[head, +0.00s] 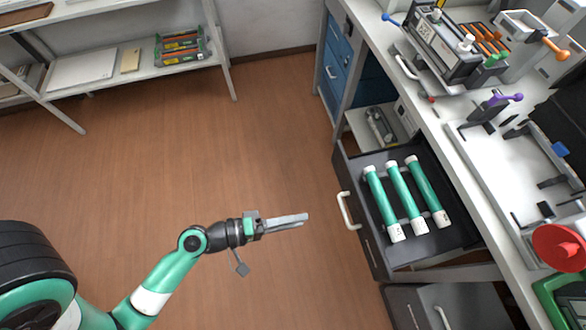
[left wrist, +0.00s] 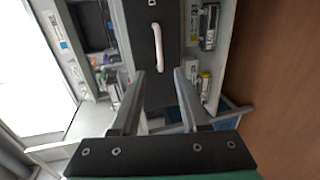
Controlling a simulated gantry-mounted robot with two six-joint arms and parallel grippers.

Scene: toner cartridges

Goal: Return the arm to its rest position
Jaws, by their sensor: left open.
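My left gripper (head: 290,221) is over the wooden floor, left of the open drawer and apart from it. It is open and empty; its two fingers also show spread apart in the left wrist view (left wrist: 160,82). My left arm (head: 165,275) reaches in from the lower left of the head view. The open drawer (head: 364,222) holds three green toner cartridges with white ends: a left one (head: 382,204), a middle one (head: 404,197) and a right one (head: 428,193). They lie side by side. My right gripper is not in view.
The drawer's white handle (head: 346,211) sticks out toward my gripper and also shows between the fingers in the left wrist view (left wrist: 156,48). A workbench (head: 440,110) with machines runs along the right. A shelf (head: 130,72) stands at the back left. The floor (head: 200,150) between is clear.

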